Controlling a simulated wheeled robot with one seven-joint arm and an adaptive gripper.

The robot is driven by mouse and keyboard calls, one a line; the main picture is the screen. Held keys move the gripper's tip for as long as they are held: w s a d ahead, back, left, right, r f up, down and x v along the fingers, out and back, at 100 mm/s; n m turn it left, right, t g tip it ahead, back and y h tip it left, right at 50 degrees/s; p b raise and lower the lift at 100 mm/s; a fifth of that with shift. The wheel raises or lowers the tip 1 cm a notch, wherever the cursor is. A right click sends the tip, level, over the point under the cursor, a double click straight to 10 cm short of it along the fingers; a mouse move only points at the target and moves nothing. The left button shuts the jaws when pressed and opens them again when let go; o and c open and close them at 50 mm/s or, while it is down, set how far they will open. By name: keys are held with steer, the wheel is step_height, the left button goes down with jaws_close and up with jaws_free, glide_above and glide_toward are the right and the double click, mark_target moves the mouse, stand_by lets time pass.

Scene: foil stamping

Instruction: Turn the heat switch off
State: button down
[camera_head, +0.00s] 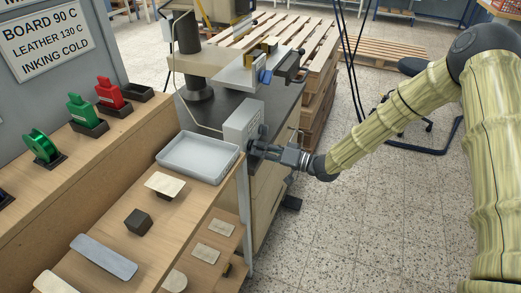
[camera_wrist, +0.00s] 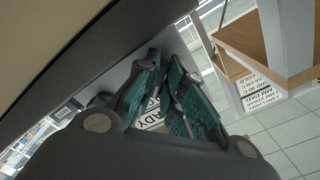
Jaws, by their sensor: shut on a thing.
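The grey control box (camera_head: 240,122) stands on the edge of the dark machine bench, its panel facing my arm. My gripper (camera_head: 259,149) is at the lower part of this panel, and it hides what is between its fingertips. In the wrist view, the green-padded fingers of my gripper (camera_wrist: 168,75) are close together against the panel. A white label ending in "ADY" (camera_wrist: 153,117) shows between them. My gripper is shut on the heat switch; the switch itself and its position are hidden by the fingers.
A pale tray (camera_head: 198,156) sits on the wooden bench left of the box. A foil-stamping press (camera_head: 255,70) stands behind it. Wooden pallets (camera_head: 318,68) are at the back right. The tiled floor (camera_head: 370,215) under my arm is mostly clear.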

steer(key=n+b, duration=0.1)
steer(key=n, duration=0.1)
steer(key=n+b, duration=0.1)
steer(key=n, duration=0.2)
steer(key=shift+w+f, duration=0.1)
steer(key=shift+f, duration=0.1)
steer(key=shift+w+d+n+b, duration=0.15)
steer(key=shift+n+b, duration=0.9)
steer(key=shift+n, duration=1.35)
steer(key=shift+r, duration=0.1)
steer(key=c, duration=1.8)
jaws_free()
steer(key=shift+d, duration=0.1)
steer(key=v, duration=1.2)
